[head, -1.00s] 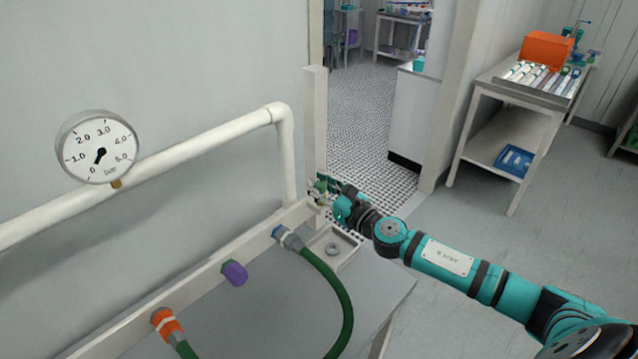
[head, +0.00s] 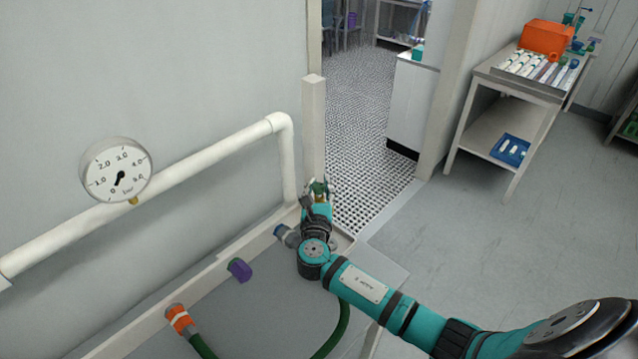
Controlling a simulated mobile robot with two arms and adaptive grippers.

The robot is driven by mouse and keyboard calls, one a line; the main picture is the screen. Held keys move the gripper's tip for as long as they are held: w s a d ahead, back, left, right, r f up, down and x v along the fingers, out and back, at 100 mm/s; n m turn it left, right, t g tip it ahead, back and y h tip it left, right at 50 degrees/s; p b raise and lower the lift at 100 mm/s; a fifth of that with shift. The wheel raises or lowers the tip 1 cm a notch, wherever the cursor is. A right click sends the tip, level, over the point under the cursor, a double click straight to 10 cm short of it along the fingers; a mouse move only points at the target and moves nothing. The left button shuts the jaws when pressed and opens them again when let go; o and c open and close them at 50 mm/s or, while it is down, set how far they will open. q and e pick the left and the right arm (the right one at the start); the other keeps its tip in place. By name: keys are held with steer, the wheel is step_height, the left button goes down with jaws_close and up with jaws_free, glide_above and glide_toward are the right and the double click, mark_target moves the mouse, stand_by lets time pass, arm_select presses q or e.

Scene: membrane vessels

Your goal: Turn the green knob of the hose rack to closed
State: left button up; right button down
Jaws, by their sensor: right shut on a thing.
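The hose rack (head: 205,291) is a pale rail running along the wall. Its green knob (head: 319,187) is at the far right end and is partly covered by my right gripper. My right gripper (head: 316,199) is shut on the green knob, with its arm coming in from the lower right. The fingertips are small and partly hidden, and I cannot read the knob's exact angle. My left gripper is out of view.
Green hose (head: 331,336) hangs in front. A pressure gauge (head: 116,169) is on the white pipe (head: 200,166). Open floor lies right.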

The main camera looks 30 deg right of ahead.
steer(key=shift+a+f+m+g+h+b, duration=0.1)
steer(key=shift+f+m+g+h+b, duration=0.1)
steer(key=shift+m+g+h, duration=0.35)
steer(key=shift+a+f+m+g+h+b, duration=0.1)
steer(key=shift+f+m+g+h, duration=0.05)
steer(key=shift+m+g+h, duration=0.4)
steer(key=m+g+h+b, duration=0.1)
steer(key=m+g+h, duration=0.1)
steer(key=g+h, duration=0.1)
steer(key=shift+b, duration=0.35)
steer(key=m+g+h+b, duration=0.1)
steer(key=m+g+b, duration=0.2)
steer(key=g+b, duration=0.1)
steer(key=m+g+h+b, duration=0.1)
steer(key=m+g+b, duration=0.2)
steer(key=g+b, duration=0.1)
steer(key=m+g+h+b, duration=0.1)
steer(key=m+g+b, duration=0.2)
steer(key=b, duration=0.3)
steer(key=shift+s+g+h, duration=0.1)
steer(key=shift+g+h, duration=0.2)
steer(key=shift+g, duration=0.5)
steer(key=shift+d+r+m+g+b, duration=0.1)
steer(key=shift+r+m+g+b, duration=0.15)
steer(key=shift+m+g+b, duration=1.35)
steer(key=shift+n+t+b, duration=0.4)
steer(key=shift+n+b, duration=0.3)
steer(key=shift+b, duration=0.05)
